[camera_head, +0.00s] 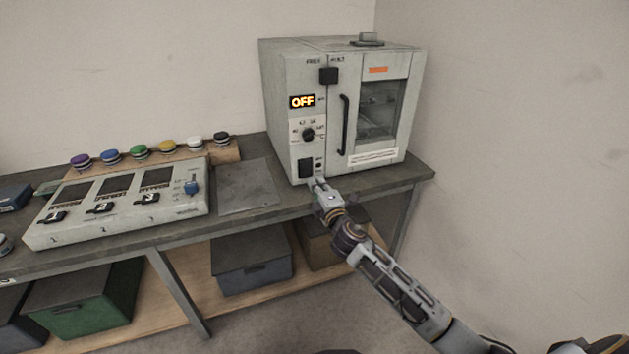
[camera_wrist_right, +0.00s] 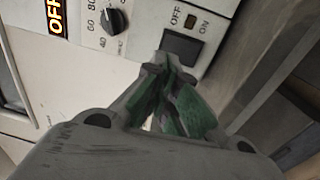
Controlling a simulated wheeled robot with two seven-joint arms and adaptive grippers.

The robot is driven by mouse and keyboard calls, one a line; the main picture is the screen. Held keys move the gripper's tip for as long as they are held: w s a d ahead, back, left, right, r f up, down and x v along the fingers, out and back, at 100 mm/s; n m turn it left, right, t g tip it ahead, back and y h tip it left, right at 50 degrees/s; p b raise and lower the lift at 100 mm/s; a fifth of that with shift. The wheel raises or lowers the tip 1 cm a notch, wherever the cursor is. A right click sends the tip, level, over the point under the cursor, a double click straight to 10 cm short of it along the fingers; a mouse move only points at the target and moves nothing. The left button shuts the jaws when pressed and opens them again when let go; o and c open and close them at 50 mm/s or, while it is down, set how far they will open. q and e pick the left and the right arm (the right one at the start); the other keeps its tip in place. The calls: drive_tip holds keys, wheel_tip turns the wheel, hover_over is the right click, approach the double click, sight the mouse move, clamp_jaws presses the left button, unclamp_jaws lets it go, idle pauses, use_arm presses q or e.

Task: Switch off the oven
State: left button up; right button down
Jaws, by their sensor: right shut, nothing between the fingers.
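The oven (camera_head: 347,107) is a grey-white box at the back right of the bench, with its door shut. Its display (camera_head: 302,102) reads OFF in lit orange letters. A round black dial (camera_head: 308,134) sits below the display. The dark rocker switch (camera_head: 306,168) is at the lower left of the front; in the right wrist view the switch (camera_wrist_right: 181,47) has OFF and ON labels beside it. My right gripper (camera_head: 318,186) is shut and empty, its tips (camera_wrist_right: 172,68) right at the switch's lower edge. I cannot tell whether they touch it. My left gripper is not in view.
A sloped control panel (camera_head: 125,203) with screens and small levers stands left on the bench. Several coloured knobs sit on a wooden strip (camera_head: 226,156) behind it. A flat grey plate (camera_head: 247,186) lies beside the oven. Boxes (camera_head: 252,262) fill the lower shelf.

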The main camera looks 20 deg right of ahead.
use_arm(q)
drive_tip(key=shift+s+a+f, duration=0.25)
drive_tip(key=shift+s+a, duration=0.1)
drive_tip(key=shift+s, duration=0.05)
use_arm(e)
drive_tip(key=s, duration=0.3)
drive_tip(key=shift+s+d+r, duration=0.1)
drive_tip(key=shift+s+r, duration=0.15)
drive_tip(key=shift+s, duration=0.1)
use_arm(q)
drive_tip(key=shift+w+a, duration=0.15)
